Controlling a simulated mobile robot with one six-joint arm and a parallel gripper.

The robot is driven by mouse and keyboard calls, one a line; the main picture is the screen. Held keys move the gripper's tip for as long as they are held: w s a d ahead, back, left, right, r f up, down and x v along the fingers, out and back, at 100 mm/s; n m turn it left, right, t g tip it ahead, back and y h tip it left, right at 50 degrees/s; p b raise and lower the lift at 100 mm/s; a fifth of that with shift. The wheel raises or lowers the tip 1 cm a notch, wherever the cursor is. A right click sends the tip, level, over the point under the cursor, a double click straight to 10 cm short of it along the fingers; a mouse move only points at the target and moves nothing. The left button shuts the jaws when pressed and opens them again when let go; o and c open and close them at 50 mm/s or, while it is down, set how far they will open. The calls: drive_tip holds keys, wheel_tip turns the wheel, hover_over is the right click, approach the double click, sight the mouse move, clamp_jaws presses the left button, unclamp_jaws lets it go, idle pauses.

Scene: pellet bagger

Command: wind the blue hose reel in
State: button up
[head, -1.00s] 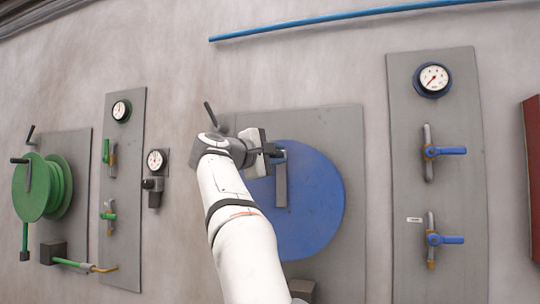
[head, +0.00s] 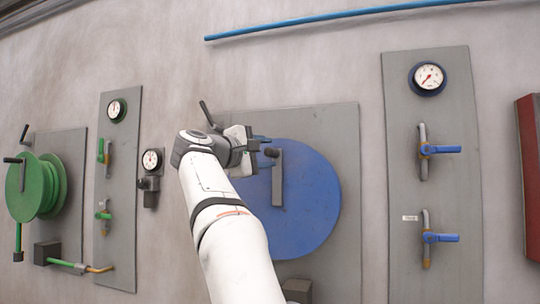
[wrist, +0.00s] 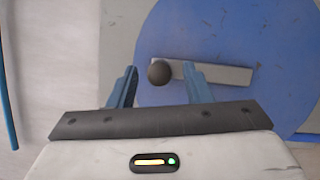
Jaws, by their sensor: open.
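The blue hose reel (head: 312,205) is a large disc on a grey wall panel; it also fills the right of the wrist view (wrist: 285,95). Its grey crank arm (head: 278,185) points up from the hub, with a dark round knob (head: 271,153) at the upper end. In the wrist view the crank arm (wrist: 225,75) lies across and the knob (wrist: 159,72) shows ahead of and between my fingertips. My gripper (head: 262,145) is open beside the knob at its left; its two blue fingers (wrist: 158,82) hold nothing. Whether they touch the knob I cannot tell.
A dark lever (head: 206,113) sticks out near my wrist at the panel's upper left. Blue-handled valves (head: 440,149) and a gauge (head: 427,78) are on the right panel. A green reel (head: 28,187) is at far left. A blue pipe (head: 330,20) runs above.

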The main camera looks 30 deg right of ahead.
drive_tip(key=v, duration=0.4)
drive_tip(key=shift+s+a, duration=0.15)
drive_tip(key=shift+a, duration=0.15)
